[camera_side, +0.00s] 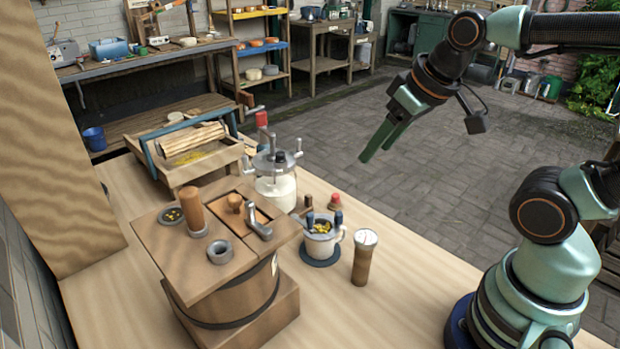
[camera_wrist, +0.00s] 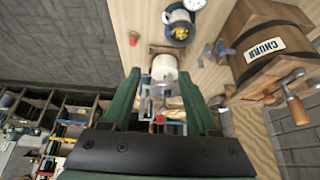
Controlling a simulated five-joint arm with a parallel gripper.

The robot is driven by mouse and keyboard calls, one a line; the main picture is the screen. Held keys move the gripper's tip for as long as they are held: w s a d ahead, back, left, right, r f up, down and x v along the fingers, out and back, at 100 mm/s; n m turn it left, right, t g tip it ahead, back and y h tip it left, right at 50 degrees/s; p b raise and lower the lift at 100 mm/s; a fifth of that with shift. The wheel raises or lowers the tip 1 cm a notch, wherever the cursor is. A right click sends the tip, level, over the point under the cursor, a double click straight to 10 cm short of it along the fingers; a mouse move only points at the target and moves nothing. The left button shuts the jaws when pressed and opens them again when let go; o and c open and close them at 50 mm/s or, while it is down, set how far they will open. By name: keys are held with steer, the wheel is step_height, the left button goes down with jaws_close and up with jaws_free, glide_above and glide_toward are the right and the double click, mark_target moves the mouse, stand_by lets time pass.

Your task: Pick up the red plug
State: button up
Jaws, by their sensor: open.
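The red plug (camera_side: 334,201) is a small red-topped piece standing on the wooden table, behind the white mug and right of the glass jar. In the wrist view the red plug (camera_wrist: 133,36) shows near the table edge, at the upper left, beyond the left finger. My gripper (camera_side: 374,146) is raised high, up and to the right of the plug and well apart from it. Its two green fingers (camera_wrist: 160,76) are spread with nothing held between them; the jar shows in the gap, farther off.
A white mug (camera_side: 322,243) on a dark coaster, a brown shaker (camera_side: 364,258), a glass jar (camera_side: 275,188) with a crank and a wooden churn (camera_side: 228,290) stand close around the plug. The table's right front (camera_side: 410,290) is clear.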

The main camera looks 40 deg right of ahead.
steer(key=n+g, duration=0.6)
steer(key=n, duration=1)
glide_above(336, 194)
steer(key=f, duration=1.7)
steer(key=shift+w+a+f, duration=0.2)
steer(key=shift+s+d+f, duration=0.1)
steer(key=shift+s+f, duration=0.05)
steer(key=shift+f, duration=1.2)
steer(key=shift+s+d+f, duration=0.1)
steer(key=shift+f, duration=1.2)
jaws_close()
